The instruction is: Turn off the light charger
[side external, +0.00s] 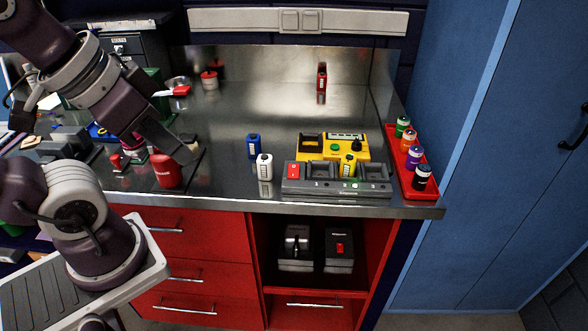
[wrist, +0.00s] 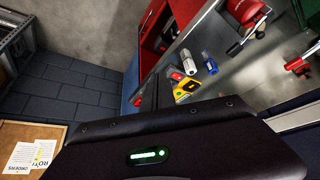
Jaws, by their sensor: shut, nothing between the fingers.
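A dark grey charger (side external: 335,192) with several bays sits at the front right of the bench in the side external view. It has a red switch (side external: 294,171) at its left end and a small green light on its front. My gripper (side external: 188,158) is shut and empty, well to the left of the charger, near a red can. In the wrist view its dark body fills the bottom and the charger is not clearly made out.
A yellow device (side external: 333,147) stands just behind the charger. Blue (side external: 254,147) and white (side external: 265,167) batteries stand left of it. A red tray (side external: 411,160) with several coloured batteries lies to the right. The red can (side external: 166,172) stands near my gripper.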

